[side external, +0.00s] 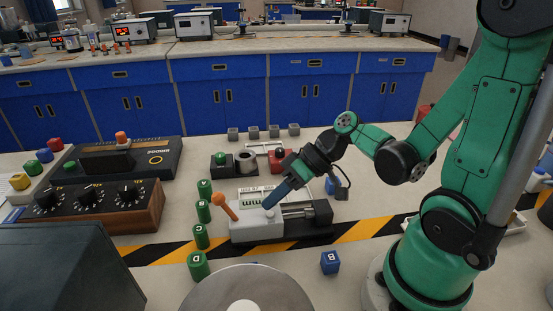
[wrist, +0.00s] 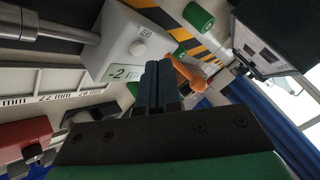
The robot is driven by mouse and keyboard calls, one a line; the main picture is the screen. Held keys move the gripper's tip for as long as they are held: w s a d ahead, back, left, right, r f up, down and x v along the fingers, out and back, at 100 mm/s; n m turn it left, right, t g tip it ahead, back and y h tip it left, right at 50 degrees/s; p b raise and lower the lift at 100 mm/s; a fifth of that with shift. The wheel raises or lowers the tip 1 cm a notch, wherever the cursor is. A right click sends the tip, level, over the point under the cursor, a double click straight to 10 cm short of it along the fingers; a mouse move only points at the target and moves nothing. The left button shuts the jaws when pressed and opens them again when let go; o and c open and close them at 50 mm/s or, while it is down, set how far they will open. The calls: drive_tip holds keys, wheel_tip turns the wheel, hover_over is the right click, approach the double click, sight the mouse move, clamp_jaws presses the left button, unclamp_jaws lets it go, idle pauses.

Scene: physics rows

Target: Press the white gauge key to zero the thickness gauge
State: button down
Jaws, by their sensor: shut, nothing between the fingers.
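The thickness gauge (side external: 256,228) is a light grey block with an orange lever (side external: 226,206) and a metal spindle, on a dark base on the bench. In the wrist view its body (wrist: 118,38) carries a display (wrist: 124,73) whose visible part reads "-2". The round white key (wrist: 138,48) sits on the gauge body, just left of my fingertips in that view. My gripper (side external: 267,206) is shut and empty, its blue fingers slanting down to the top of the gauge. The fingers (wrist: 159,64) are together in the wrist view. I cannot tell whether they touch the key.
A blue cube (side external: 330,262) lies front right. A white labelled rack (side external: 250,196) and a red block (side external: 279,160) stand behind. A wooden knob box (side external: 95,207) is at left. Striped tape (side external: 362,231) crosses the bench.

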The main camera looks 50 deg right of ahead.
drive_tip(key=shift+f, duration=0.15)
idle(0.6)
drive_tip(key=shift+f, duration=0.3)
drive_tip(key=shift+r, duration=0.15)
idle(0.3)
drive_tip(key=shift+r, duration=0.3)
drive_tip(key=shift+r, duration=2.5)
